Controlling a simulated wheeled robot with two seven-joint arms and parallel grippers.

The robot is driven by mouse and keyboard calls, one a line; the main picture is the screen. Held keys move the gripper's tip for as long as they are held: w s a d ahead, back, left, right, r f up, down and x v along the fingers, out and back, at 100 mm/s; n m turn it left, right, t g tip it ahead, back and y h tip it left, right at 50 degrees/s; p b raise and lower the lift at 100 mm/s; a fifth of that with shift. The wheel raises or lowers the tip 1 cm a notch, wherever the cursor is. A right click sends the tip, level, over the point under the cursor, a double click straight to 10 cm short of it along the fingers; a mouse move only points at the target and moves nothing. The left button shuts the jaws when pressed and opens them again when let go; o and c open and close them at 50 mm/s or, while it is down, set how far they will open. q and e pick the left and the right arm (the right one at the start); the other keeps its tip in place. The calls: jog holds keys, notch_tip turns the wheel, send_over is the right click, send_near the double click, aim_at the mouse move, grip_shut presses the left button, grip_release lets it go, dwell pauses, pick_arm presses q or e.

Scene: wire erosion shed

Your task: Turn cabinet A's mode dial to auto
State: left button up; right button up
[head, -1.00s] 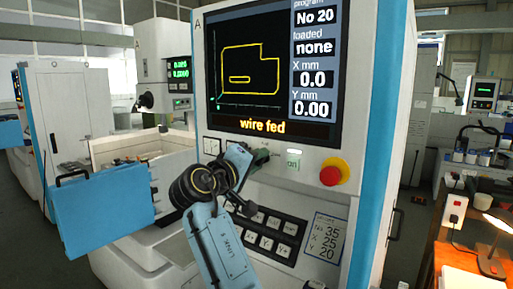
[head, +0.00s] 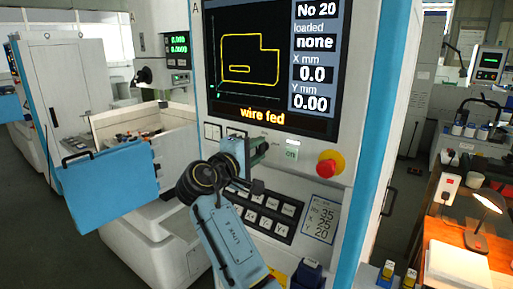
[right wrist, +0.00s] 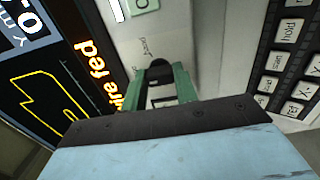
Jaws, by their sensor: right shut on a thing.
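Cabinet A (head: 352,137), marked A at its upper left, stands in front of me. Its screen (head: 272,60) reads "wire fed", No 20, loaded none, X 0.0, Y 0.00. My right gripper (head: 260,149) reaches the panel below the screen. In the right wrist view its green fingers (right wrist: 160,85) are shut on a dark knob, the mode dial (right wrist: 159,72). The fingers mostly hide the dial, and its pointer and small panel print are not readable. My left gripper is not in view.
A lit "on" button (head: 291,150) and a red stop button (head: 329,166) sit right of my gripper. Keys (head: 263,215) lie below it. A blue door (head: 108,187) hangs open at left. A bench with a lit lamp (head: 488,202) stands at right.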

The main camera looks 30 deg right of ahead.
jog(key=o, duration=1)
jog(key=shift+a, duration=0.1)
jog(key=p+v, duration=0.1)
jog(key=v, duration=1.2)
jog(key=shift+s+a, duration=0.1)
jog(key=shift+a, duration=0.05)
